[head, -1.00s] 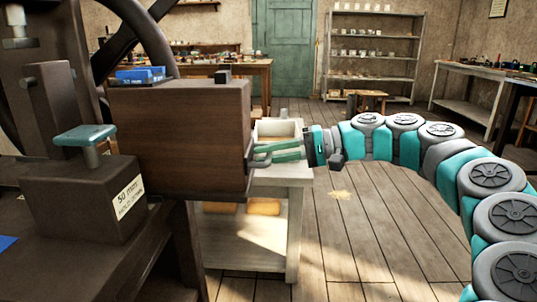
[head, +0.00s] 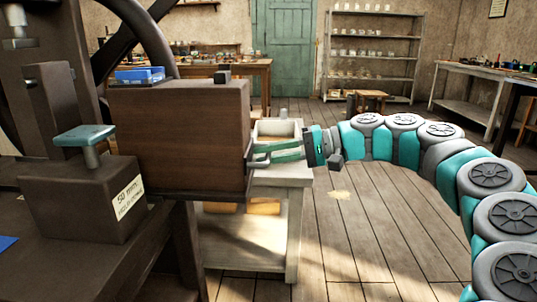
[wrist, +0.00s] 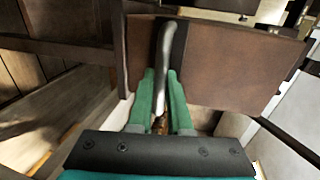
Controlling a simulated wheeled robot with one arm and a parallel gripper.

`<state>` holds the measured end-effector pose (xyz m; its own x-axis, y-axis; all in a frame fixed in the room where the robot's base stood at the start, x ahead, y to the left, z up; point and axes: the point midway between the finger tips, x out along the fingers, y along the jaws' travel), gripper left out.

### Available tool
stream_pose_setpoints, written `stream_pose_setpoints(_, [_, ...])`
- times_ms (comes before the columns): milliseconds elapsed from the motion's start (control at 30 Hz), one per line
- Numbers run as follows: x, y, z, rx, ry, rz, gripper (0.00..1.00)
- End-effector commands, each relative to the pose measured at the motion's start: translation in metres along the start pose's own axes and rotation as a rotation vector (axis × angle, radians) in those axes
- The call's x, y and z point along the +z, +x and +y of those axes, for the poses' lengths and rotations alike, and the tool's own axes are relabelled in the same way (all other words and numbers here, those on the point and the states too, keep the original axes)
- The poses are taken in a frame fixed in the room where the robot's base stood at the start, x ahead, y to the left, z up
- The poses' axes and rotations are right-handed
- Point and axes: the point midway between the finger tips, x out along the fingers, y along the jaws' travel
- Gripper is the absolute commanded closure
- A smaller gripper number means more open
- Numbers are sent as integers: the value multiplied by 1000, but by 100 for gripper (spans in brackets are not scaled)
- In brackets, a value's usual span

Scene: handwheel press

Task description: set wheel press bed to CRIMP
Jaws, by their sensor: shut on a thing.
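The wheel press stands at the left in the head view, with part of its dark handwheel (head: 153,40) at the top. A brown block (head: 180,140), which looks like the press bed, has a grey bar handle (head: 249,158) on its right end. My gripper (head: 262,157) is shut on this handle, its green fingers reaching in from the right. In the wrist view the handle (wrist: 166,45) runs down between my fingertips (wrist: 160,78), against the block's brown face (wrist: 235,62). No CRIMP mark is readable in either view.
A dark box labelled "50 mm" (head: 131,205) with a teal-topped post (head: 85,136) stands at the front left. A blue item (head: 140,75) lies on the block. A pale stand with a tray (head: 278,128) is close behind my gripper.

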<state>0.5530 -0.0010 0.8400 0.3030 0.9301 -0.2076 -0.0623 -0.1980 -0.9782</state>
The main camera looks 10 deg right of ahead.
Motion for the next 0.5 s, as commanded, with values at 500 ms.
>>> stream_pose_setpoints(500, [2, 67, -14, 4, 0, -7, 100])
